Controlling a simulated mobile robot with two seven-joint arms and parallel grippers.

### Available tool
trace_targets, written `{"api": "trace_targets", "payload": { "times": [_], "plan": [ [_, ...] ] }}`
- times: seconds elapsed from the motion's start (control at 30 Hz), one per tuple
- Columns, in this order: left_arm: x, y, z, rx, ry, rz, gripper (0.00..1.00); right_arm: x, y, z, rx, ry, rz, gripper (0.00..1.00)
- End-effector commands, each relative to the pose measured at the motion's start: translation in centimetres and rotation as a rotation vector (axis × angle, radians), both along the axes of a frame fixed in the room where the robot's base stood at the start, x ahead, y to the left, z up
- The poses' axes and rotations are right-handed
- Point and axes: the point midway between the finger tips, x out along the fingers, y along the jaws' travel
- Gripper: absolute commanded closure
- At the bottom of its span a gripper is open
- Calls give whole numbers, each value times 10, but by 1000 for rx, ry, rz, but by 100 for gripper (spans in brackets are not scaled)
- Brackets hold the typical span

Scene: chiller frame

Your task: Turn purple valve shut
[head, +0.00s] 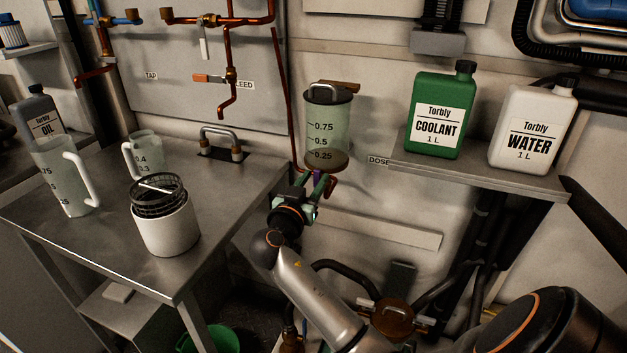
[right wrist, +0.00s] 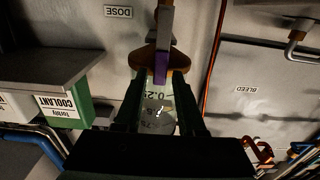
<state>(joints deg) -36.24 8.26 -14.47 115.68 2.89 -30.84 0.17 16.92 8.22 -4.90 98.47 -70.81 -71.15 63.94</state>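The purple valve (head: 318,188) is under the clear dosing vessel (head: 327,130), mostly hidden by my right gripper in the head view. In the right wrist view the purple lever (right wrist: 163,55) is a narrow upright bar ahead of the fingers, against a brown fitting. My right gripper (head: 315,182) is just below the vessel, its green fingers apart on either side of the lever. In the right wrist view the gripper (right wrist: 162,82) also shows spread fingers; I cannot tell whether either touches the lever. My left gripper is not in view.
A shelf (head: 540,180) at right holds a green coolant jug (head: 440,115) and a white water jug (head: 530,125). A metal table (head: 110,245) at left holds measuring jugs and a white canister (head: 165,225). Copper pipes (head: 228,50) run along the back wall.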

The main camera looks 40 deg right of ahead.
Motion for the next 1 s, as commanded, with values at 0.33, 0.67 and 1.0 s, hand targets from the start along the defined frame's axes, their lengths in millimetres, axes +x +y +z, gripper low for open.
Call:
{"api": "trace_targets", "payload": {
  "times": [0.33, 0.67, 1.0],
  "plan": [
    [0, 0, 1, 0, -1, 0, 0, 0, 0, 0, 0, 0, 0, 100],
    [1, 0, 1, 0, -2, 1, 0, 0, 0, 0, 0, 0, 0, 100],
    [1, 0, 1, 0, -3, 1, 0, 0, 0, 0, -1, 0, 0, 100]
  ]
}}
